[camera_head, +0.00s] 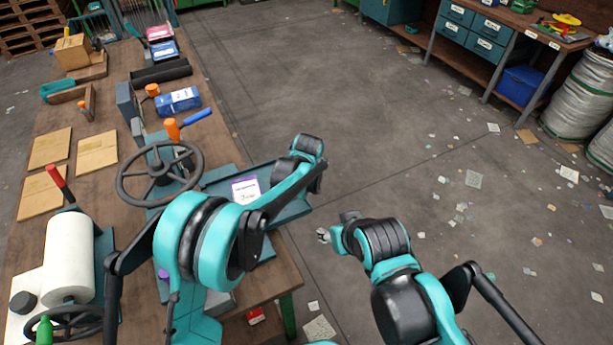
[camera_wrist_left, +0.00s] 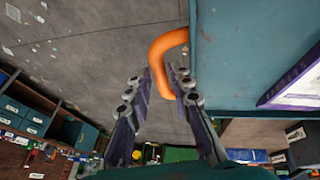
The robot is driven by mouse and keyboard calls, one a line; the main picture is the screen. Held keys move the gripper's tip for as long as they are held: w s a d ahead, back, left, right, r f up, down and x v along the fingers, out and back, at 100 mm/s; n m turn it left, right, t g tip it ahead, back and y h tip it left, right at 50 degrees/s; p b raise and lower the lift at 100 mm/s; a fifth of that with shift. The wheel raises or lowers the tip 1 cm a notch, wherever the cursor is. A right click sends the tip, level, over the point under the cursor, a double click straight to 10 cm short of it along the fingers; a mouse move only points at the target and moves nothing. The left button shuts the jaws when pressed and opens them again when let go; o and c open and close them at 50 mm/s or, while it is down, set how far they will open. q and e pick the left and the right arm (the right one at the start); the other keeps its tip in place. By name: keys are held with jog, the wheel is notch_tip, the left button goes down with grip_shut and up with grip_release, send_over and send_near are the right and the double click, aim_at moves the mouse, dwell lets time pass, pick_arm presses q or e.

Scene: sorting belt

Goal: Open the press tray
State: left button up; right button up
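The teal press tray (camera_head: 217,173) lies right of the press handwheel (camera_head: 160,172), partly behind my left arm in the head view. A white and purple box (camera_head: 245,190) lies on it. In the left wrist view, the tray (camera_wrist_left: 240,50) fills the upper right, with the box (camera_wrist_left: 295,85) on it and an orange handle (camera_wrist_left: 160,50) at its edge. My left gripper (camera_wrist_left: 160,88) is open, its fingers on either side of the handle's near end. Contact cannot be told. My right gripper (camera_head: 325,235) hangs over the floor beside the table, apart from the tray; its opening is unclear.
The wooden table (camera_head: 110,115) holds cardboard pieces (camera_head: 97,151), a white roll (camera_head: 68,260), a blue packet (camera_head: 178,100) and orange-handled levers. The floor (camera_head: 370,130) right of the table is open, with scattered scraps. A drawer bench (camera_head: 468,35) stands at the back right.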

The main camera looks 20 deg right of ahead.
pick_arm(q)
jog(key=shift+r, duration=0.1)
jog(key=v, duration=1.1)
jog(key=shift+s+r, duration=0.2)
jog(key=shift+r, duration=0.15)
jog(key=shift+a, duration=0.1)
